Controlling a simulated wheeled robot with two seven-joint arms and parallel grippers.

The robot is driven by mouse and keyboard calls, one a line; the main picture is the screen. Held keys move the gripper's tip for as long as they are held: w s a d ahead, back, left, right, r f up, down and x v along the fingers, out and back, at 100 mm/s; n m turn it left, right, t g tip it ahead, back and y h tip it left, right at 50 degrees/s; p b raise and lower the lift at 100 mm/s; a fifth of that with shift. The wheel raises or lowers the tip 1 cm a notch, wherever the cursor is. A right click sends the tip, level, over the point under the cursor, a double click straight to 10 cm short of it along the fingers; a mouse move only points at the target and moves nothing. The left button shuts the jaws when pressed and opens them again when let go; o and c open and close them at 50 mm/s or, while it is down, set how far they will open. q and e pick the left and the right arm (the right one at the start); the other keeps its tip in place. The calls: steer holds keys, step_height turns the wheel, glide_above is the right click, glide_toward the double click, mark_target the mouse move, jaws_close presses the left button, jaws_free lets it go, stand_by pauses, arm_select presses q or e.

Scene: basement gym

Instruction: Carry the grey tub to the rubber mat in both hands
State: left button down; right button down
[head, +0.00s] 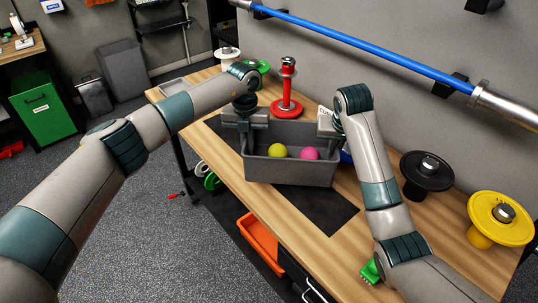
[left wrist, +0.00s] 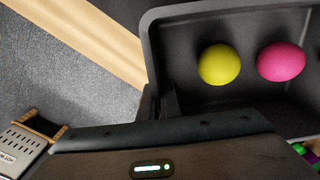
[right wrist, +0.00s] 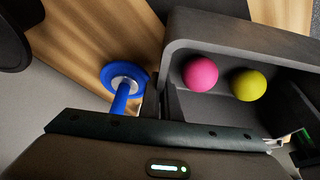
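The grey tub (head: 290,172) is an open box with a yellow ball (head: 277,150) and a pink ball (head: 309,153) inside. It appears level, over the middle of the black rubber mat (head: 325,212) on the bench; I cannot tell whether its base touches the mat. My left gripper (head: 244,124) is at the tub's left end and my right gripper (head: 331,128) at its right end. Both appear shut on the end walls, though the fingertips are mostly hidden. The tub's rim also shows in the left wrist view (left wrist: 152,45) and the right wrist view (right wrist: 225,42).
A red weight stand (head: 287,107) is behind the tub. A blue weight (right wrist: 122,80) is close to its right end. Black (head: 425,180) and yellow (head: 500,218) weights stand farther right on the wooden bench (head: 300,225). A blue bar (head: 370,48) hangs on the wall.

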mark_target(332, 159)
arm_select(q)
steer(key=shift+r, duration=0.35)
arm_select(e)
steer(key=shift+r, duration=0.35)
arm_select(q)
steer(key=shift+f, duration=0.25)
arm_select(e)
steer(key=shift+f, duration=0.25)
